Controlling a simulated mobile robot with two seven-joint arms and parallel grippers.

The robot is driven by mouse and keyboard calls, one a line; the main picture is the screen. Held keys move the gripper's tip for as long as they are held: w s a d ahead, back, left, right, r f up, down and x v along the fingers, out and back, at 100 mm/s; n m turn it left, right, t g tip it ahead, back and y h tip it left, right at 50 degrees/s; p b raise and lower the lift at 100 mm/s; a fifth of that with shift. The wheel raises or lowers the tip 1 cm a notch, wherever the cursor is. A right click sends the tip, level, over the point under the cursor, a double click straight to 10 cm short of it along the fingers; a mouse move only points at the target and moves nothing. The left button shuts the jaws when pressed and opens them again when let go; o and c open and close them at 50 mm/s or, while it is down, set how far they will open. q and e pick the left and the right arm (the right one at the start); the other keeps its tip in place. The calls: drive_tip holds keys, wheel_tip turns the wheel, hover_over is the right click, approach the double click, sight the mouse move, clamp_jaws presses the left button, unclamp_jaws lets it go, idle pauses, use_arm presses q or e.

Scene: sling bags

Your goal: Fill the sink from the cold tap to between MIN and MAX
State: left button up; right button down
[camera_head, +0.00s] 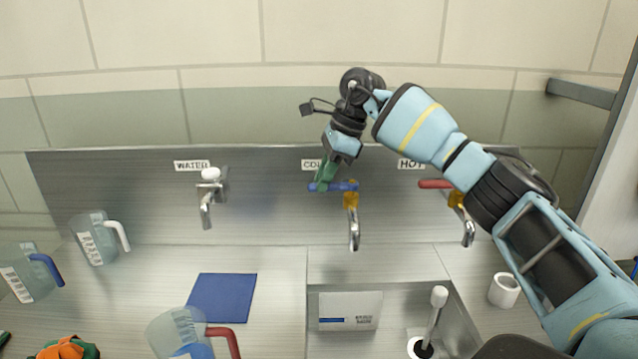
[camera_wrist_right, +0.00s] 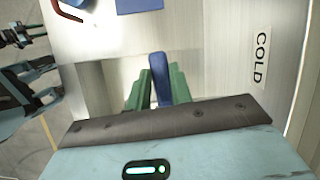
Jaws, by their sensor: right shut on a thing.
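The cold tap (camera_head: 353,232) has a brass body and chrome spout on the back panel, under a COLD label partly hidden by my arm. My right gripper (camera_head: 325,182) is shut on its blue lever (camera_head: 346,187). In the right wrist view the green fingers of the gripper (camera_wrist_right: 158,88) stand either side of the blue lever (camera_wrist_right: 160,75). No stream shows below the spout. The sink (camera_head: 392,288) has a white plate (camera_head: 350,310) with a blue bar on its wall; MIN and MAX are not legible.
The hot tap (camera_head: 467,232), with a red lever, is to the right; the WATER tap (camera_head: 208,195) is left. Several jugs, including a red-handled one (camera_head: 180,335), and a blue mat (camera_head: 222,298) are on the left counter. A white cup (camera_head: 504,290) stands right.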

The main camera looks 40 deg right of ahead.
sight(340, 185)
drive_tip(key=s+n, duration=0.1)
drive_tip(key=n+g, duration=0.1)
drive_tip(key=n, duration=0.1)
drive_tip(key=shift+s+a+n+y, duration=0.3)
drive_tip(key=shift+s+y, duration=0.1)
drive_tip(key=c, duration=1.2)
unclamp_jaws()
drive_tip(key=shift+c, duration=0.2)
drive_tip(key=shift+v, duration=3.95)
drive_tip(key=shift+a, duration=0.1)
